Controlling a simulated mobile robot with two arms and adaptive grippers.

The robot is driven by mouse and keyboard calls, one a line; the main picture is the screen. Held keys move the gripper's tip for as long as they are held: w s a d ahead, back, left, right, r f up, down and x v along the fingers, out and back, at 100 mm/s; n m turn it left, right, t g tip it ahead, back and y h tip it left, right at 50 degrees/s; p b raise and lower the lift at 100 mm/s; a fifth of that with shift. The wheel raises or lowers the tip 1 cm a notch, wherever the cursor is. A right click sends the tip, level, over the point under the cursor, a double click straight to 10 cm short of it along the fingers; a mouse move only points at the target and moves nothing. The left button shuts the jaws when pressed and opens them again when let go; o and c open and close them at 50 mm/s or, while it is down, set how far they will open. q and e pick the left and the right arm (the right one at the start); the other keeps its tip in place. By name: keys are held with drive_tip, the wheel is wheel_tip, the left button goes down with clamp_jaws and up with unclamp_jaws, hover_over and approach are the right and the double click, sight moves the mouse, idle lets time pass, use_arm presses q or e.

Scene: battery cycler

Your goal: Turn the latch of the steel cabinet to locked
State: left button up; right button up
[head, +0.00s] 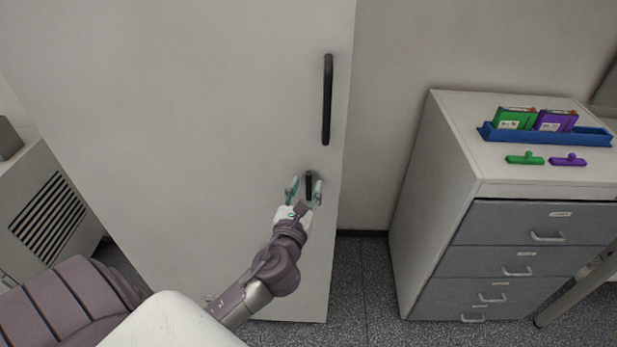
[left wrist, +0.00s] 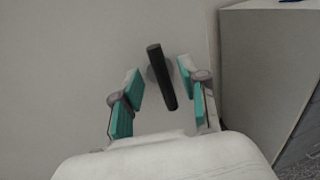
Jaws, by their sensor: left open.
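The steel cabinet (head: 190,110) is tall and pale, with its door shut. A long black handle (head: 327,100) is mounted upright near the door's right edge. Below it is the small black latch (head: 309,182), which stands about upright. In the left wrist view the latch (left wrist: 162,77) is a dark bar, slightly tilted, on a round grey base. My left gripper (head: 304,184) is open, with its teal-padded fingers on either side of the latch. The wrist view shows the fingers (left wrist: 165,88) apart from the latch, with gaps on both sides. My right gripper is not in view.
A drawer unit (head: 418,200) stands to the right, with a blue tray (head: 547,137) holding green and purple boxes on top. Green and purple pieces lie before the tray. A vented grey unit (head: 22,190) stands at left. Floor shows between the cabinet and drawers.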

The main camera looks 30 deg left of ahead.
use_arm(q)
drive_tip(key=shift+x, duration=1.3)
clamp_jaws()
